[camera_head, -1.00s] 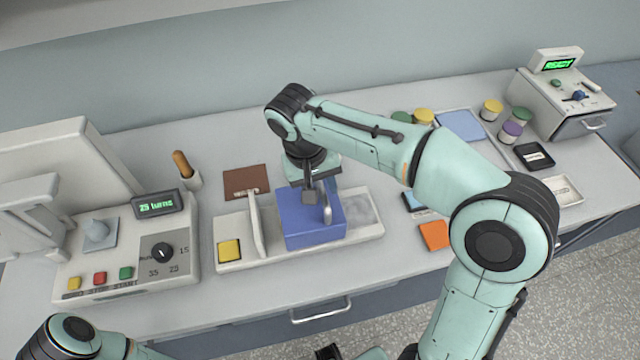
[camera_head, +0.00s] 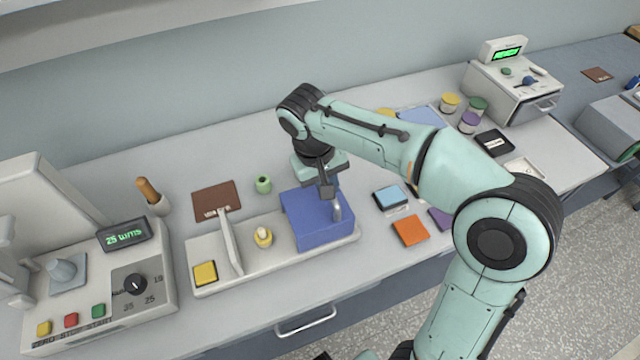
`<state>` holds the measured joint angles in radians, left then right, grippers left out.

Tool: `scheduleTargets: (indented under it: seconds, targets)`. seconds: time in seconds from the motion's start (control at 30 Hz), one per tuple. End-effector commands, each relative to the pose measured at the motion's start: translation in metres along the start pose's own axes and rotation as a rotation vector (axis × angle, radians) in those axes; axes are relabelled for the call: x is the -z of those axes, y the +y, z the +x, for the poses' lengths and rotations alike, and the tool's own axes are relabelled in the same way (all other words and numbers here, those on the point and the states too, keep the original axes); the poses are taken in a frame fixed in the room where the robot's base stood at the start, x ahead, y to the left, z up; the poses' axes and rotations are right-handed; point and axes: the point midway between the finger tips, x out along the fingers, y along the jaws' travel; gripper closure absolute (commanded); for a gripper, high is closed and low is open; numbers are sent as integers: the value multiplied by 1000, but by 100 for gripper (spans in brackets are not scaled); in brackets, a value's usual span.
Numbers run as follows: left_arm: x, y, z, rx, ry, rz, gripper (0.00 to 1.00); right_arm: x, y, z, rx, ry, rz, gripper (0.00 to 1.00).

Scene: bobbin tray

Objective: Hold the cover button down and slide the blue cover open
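The blue cover (camera_head: 318,222) sits on the long pale tray (camera_head: 215,287), at its right end. Left of it, an uncovered part of the tray shows a yellow bobbin (camera_head: 263,237). The yellow square cover button (camera_head: 205,272) is at the tray's left end, beyond an upright white plate (camera_head: 230,245), with nothing on it. My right gripper (camera_head: 327,194) points down over the cover, at its upright grey handle (camera_head: 337,210). Its fingers overlap in view, so I cannot tell whether they are shut on the handle. My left gripper is out of view.
A winder with coloured buttons (camera_head: 71,320) stands at left. A green bobbin (camera_head: 263,184) and a brown mat (camera_head: 216,200) lie behind the tray. Blue (camera_head: 391,197) and orange (camera_head: 410,231) squares lie to its right. Coloured jars and a grey machine (camera_head: 512,90) stand at back right.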

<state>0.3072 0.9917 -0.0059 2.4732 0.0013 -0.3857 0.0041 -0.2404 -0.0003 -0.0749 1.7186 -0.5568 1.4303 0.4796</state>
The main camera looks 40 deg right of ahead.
Motion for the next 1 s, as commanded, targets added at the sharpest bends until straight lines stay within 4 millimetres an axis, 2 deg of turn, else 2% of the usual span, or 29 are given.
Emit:
scheduleTargets:
  seconds: [0.03,0.07,0.13,0.43,0.57,0.67,1.0]
  targets:
    - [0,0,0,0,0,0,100,0,0,0,0,-1,0,100]
    - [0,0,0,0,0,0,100,0,0,0,0,-1,0,80]
    - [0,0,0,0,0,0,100,0,0,0,0,-1,0,58]
    - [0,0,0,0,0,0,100,0,-1,-1,1,0,0,58]
    - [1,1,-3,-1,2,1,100,1,-1,-11,2,3,0,58]
    - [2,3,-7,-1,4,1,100,1,-1,-28,2,4,0,58]
    - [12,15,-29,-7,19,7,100,1,0,-105,2,4,1,58]
